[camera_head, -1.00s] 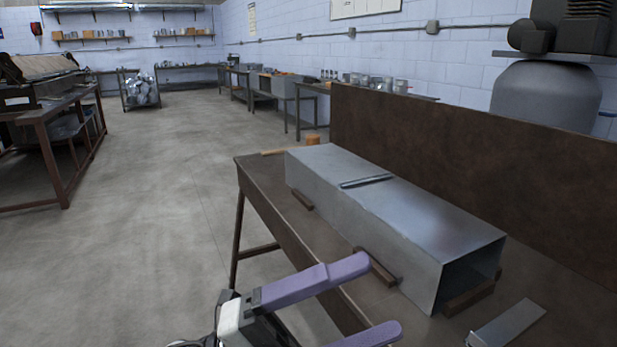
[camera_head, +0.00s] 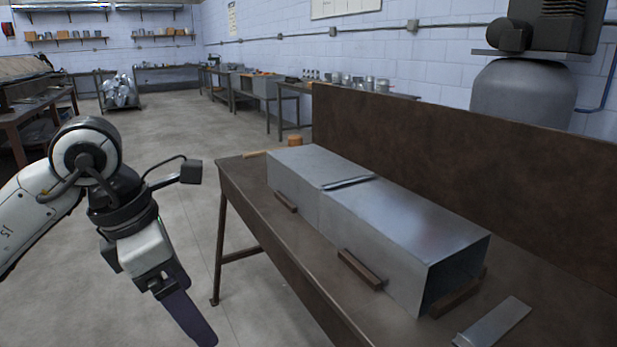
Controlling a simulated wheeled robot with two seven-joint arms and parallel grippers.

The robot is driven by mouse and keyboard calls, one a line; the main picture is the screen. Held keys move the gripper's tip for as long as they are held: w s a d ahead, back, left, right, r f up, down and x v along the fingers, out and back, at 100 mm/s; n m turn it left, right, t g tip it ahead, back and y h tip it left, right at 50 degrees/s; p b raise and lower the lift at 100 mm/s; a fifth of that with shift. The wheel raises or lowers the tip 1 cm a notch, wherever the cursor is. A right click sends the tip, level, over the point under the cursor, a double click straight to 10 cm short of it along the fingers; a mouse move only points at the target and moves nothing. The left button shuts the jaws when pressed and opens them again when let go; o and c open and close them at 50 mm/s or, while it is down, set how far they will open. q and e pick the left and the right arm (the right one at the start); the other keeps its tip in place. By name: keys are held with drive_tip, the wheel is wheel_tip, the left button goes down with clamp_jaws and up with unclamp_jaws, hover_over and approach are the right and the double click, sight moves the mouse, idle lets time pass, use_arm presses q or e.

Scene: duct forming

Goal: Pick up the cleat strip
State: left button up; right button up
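A thin grey metal strip (camera_head: 348,183) lies across the top of the long sheet-metal duct (camera_head: 372,240), at its middle seam. A second flat metal piece (camera_head: 497,322) with a raised near end lies on the bench at the lower right, apart from the duct's open end. I cannot tell for certain which one is the cleat strip. My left gripper (camera_head: 190,318) hangs at the lower left, pointing down, clear of the bench and both pieces. Its purple fingers overlap in this view, so their opening is hidden. My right gripper is not in view.
The duct rests on the brown bench (camera_head: 262,218), with wooden blocks (camera_head: 361,269) along its near side. A tall brown panel (camera_head: 430,150) stands behind it. An orange object (camera_head: 296,142) and a wooden handle (camera_head: 254,154) are near the far end. Open floor lies left.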

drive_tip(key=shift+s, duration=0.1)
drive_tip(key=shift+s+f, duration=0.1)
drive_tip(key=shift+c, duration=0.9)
